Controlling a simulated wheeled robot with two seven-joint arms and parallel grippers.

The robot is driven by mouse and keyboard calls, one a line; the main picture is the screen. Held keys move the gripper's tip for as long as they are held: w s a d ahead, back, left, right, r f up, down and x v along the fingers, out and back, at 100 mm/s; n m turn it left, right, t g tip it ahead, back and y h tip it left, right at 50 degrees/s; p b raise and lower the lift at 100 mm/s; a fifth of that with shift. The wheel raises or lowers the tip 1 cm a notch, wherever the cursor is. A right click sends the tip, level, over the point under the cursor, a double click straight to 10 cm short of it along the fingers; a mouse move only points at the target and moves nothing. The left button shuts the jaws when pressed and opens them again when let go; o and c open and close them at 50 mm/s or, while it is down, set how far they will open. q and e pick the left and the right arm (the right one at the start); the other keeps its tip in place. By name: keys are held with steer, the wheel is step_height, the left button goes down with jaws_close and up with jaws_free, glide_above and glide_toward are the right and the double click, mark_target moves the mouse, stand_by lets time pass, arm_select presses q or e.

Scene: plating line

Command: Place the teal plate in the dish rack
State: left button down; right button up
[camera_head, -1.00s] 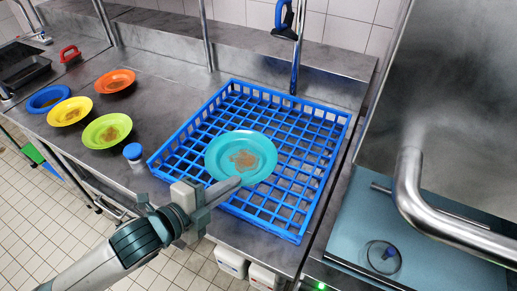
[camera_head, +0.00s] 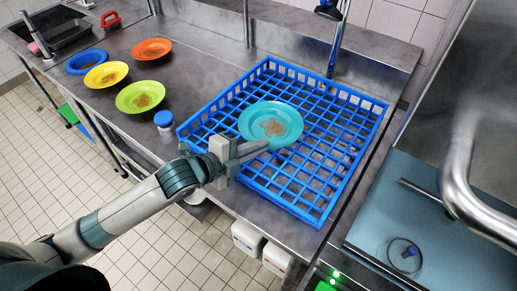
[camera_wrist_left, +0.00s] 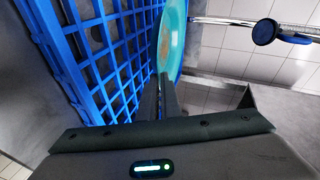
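The teal plate (camera_head: 271,123) has a brown smear in its middle and shows over the left-centre of the blue dish rack (camera_head: 318,222). My left gripper (camera_head: 258,148) is shut on the plate's near rim. In the left wrist view, the plate (camera_wrist_left: 173,35) shows edge-on at the fingertips (camera_wrist_left: 167,88), beside the blue rack grid (camera_wrist_left: 90,60). The plate appears held above the grid; I cannot tell whether it touches. My right gripper is in neither view.
A blue-capped jar (camera_head: 164,122) stands by the rack's left corner. A tap hose (camera_head: 337,45) hangs behind the rack; a steel machine handle (camera_head: 462,185) is at right.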

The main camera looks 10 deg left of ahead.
mark_target(258, 159)
arm_select(q)
steer(key=shift+w+a+f, duration=0.1)
steer(key=shift+w+f, duration=0.25)
steer(key=shift+w, duration=0.3)
steer(key=shift+w+a+f, duration=0.1)
steer(key=shift+w+f, duration=0.2)
steer(key=shift+w, duration=0.3)
steer(key=shift+w+a+f+p, duration=0.1)
steer(key=shift+w+f+p, duration=0.2)
steer(key=shift+w, duration=0.1)
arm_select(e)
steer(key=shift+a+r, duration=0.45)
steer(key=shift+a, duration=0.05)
